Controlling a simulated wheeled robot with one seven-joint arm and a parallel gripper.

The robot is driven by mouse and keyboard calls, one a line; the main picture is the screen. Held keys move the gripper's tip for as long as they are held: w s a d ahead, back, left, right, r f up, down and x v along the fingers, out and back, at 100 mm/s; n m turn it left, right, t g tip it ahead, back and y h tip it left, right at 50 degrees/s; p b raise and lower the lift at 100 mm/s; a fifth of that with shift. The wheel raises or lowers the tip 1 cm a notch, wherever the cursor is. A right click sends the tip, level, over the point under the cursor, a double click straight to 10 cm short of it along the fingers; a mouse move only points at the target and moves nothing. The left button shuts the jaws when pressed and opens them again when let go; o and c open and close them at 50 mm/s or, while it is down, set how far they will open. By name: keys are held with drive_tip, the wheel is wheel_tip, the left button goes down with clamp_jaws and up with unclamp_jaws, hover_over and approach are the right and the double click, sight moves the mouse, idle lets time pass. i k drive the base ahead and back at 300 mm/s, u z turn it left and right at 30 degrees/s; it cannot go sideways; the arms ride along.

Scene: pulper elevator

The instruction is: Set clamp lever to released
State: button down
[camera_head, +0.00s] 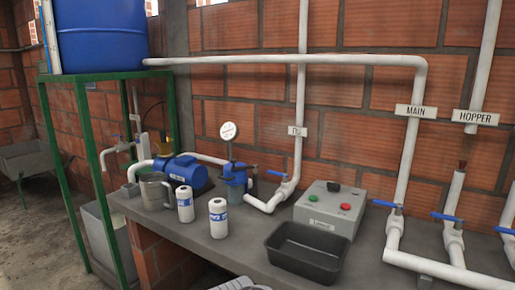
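No part is clearly recognisable as the clamp lever at this size. A small dark upright part (254,176) stands just right of the blue filter housing (235,181) on the bench, and a small dark red part (462,165) sits on top of the short white pipe (456,191) below the HOPPER label (475,117). I cannot tell whether either is the clamp lever, or what position it is in. Blue valve handles show on the pipes, including one under the MAIN pipe (387,204) and one on the right (447,217). My gripper is not in view.
The grey bench (205,245) holds a blue pump (182,171), a metal jug (154,190), two white bottles (185,204) (218,218), a control box (328,208) and a black tray (306,252). A green stand (88,140) carries a blue tank (100,35).

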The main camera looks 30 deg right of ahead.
sight(255, 166)
drive_tip(key=z, duration=0.05)
drive_tip(key=i, duration=1.15)
drive_tip(key=u, duration=0.35)
